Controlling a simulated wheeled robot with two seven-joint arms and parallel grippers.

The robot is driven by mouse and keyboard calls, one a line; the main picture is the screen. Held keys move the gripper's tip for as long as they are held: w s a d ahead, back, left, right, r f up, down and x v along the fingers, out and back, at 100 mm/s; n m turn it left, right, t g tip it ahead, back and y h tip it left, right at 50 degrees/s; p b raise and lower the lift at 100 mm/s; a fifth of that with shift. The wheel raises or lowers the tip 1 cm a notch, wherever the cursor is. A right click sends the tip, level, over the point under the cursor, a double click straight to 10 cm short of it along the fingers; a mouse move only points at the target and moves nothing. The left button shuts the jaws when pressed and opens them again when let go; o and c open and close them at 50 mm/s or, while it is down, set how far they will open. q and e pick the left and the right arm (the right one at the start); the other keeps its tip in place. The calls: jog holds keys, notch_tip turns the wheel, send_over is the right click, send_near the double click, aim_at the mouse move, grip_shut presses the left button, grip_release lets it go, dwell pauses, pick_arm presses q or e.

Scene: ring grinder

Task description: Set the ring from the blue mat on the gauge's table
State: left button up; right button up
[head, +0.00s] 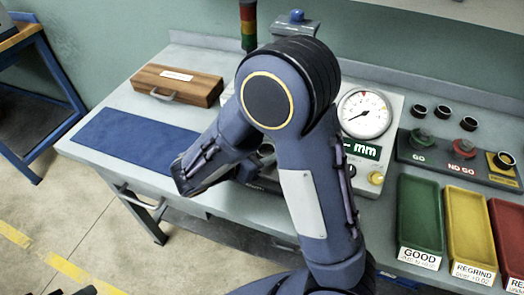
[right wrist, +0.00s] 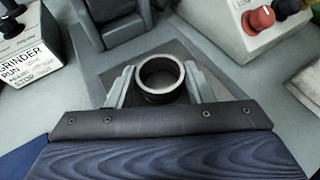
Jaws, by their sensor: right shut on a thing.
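In the right wrist view, my right gripper (right wrist: 160,80) is shut on a dark metal ring (right wrist: 160,97), with one finger on each side and the ring's opening facing the camera. A dark grey plate shows beneath it; I cannot tell whether the ring touches it. In the head view, my right arm hides most of the gripper and the area in front of the gauge. The gauge (head: 365,113) has a round white dial and a green mm display. The blue mat (head: 125,140) is bare where it shows. My left gripper is not in view.
A wooden case (head: 178,86) stands behind the mat. Several dark rings stand on the right, behind the GO / NO GO block (head: 440,160). Green (head: 419,215), yellow (head: 468,225) and red trays lie at the right front. A signal tower (head: 248,25) rises at the back.

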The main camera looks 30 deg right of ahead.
jog(key=o, duration=1)
jog(key=shift+f, duration=0.1)
jog(key=shift+o, duration=0.2)
